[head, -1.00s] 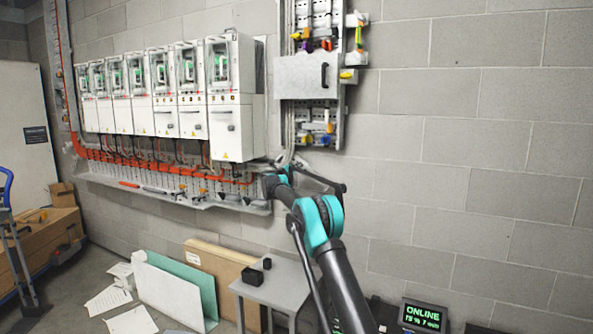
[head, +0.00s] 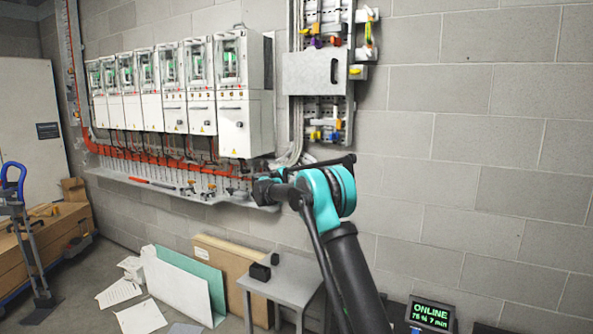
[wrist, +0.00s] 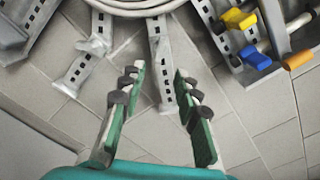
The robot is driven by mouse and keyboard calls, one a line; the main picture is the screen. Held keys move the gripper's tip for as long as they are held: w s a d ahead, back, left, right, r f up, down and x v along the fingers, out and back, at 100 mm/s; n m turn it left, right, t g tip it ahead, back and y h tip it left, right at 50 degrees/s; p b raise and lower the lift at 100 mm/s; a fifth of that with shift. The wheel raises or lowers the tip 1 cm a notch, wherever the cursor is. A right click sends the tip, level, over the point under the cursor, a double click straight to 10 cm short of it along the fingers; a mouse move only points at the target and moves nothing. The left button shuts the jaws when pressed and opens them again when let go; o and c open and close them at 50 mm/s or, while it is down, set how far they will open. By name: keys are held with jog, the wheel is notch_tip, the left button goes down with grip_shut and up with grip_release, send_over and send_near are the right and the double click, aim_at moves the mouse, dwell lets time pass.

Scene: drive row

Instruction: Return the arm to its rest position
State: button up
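My arm (head: 343,250) is teal and black and reaches from the bottom edge up to an elbow (head: 330,195) in front of the block wall. Its far end points left toward the lower edge of the cabinet row, and my gripper cannot be made out in the head view. In the wrist view my gripper (wrist: 158,88) has its two green-and-dark fingers spread well apart. Nothing shows held between them. A slotted metal strip (wrist: 162,60) lies beyond the gap, and I cannot tell how far away it is.
White drive cabinets (head: 238,112) hang on the wall above an orange cable bundle and a grey ledge (head: 175,194). A rail panel (head: 318,72) is to their right. Below are a small grey table (head: 285,280), leaning boards (head: 180,285) and an ONLINE display (head: 430,316). The right wall is bare.

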jog(key=shift+s, duration=0.1)
jog(key=s+r+n+t+y, duration=0.4)
jog(key=s+r+n+y, duration=0.15)
jog(key=n, duration=0.45)
jog(key=s+f+n+g+y, duration=0.35)
jog(key=s+n+y, duration=0.45)
jog(key=s+n, duration=0.45)
jog(key=s+d+f+n+g+h, duration=0.1)
jog(key=s+d+f+n+g, duration=0.3)
jog(key=s+f, duration=0.7)
jog(key=s+d+f+n+g+h, duration=0.2)
jog(key=s+d+f, duration=0.5)
jog(key=s, duration=1.4)
jog(key=s+d+f+n+g+h, duration=0.1)
jog(key=s+d+f+n+g, duration=0.4)
jog(key=s+f, duration=1)
jog(key=shift+s+d+f+n+g, duration=0.15)
jog(key=shift+s+d+n+g, duration=0.25)
jog(key=shift+s, duration=0.5)
